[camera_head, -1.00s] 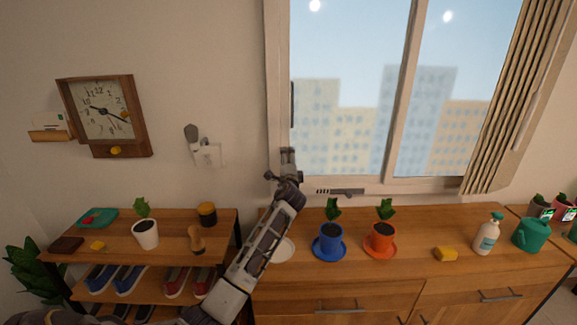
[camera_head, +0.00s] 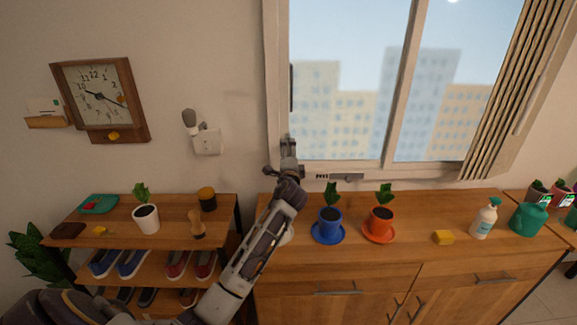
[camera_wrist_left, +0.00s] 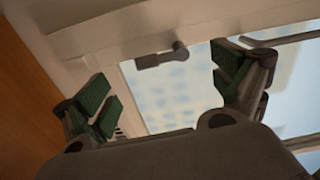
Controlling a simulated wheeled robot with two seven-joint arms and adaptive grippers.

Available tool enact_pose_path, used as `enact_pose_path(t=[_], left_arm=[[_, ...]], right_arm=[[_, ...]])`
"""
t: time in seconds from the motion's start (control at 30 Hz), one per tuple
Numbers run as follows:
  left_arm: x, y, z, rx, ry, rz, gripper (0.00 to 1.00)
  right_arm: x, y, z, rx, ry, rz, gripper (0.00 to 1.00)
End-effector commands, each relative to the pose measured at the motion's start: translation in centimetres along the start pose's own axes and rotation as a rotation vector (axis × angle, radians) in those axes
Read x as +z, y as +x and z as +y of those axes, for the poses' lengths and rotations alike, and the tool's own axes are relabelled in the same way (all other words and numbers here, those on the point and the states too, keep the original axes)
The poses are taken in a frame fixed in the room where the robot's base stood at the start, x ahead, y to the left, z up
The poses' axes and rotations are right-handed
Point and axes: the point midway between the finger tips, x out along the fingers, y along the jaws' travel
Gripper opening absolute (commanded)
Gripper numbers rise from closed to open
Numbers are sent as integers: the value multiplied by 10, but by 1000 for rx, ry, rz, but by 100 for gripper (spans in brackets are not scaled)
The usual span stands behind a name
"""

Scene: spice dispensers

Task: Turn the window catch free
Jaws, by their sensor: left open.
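The window (camera_head: 345,75) has a light frame. Its catch (camera_wrist_left: 160,57), a small grey lever with a round knob, sits on the frame in the left wrist view. In the head view I cannot make the catch out near my gripper. My left gripper (camera_head: 288,148) is at the window's lower left corner. In the left wrist view my left gripper (camera_wrist_left: 165,85) is open and empty, its green-padded fingers wide apart. The catch lies beyond the gap between them and appears untouched. My right gripper is not in view.
Below the window, a wooden cabinet (camera_head: 460,212) holds a blue pot (camera_head: 330,224), an orange pot (camera_head: 380,219), a yellow sponge (camera_head: 443,237) and a spray bottle (camera_head: 485,218). A dark bar (camera_head: 345,177) lies along the sill. A shoe shelf (camera_head: 168,230) stands left.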

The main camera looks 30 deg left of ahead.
Motion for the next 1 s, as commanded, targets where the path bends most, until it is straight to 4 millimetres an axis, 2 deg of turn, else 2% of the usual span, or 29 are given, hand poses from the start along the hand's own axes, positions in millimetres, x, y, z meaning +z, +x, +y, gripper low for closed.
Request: enact_pose_path(t=[0.3,0.5,1.0], left_arm=[[1,-36,0,1,-1,1,95],[1,-52,0,0,-1,-1,95],[1,-58,-1,-1,-1,-1,95]], right_arm=[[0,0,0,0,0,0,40],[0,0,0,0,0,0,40],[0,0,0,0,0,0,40]])
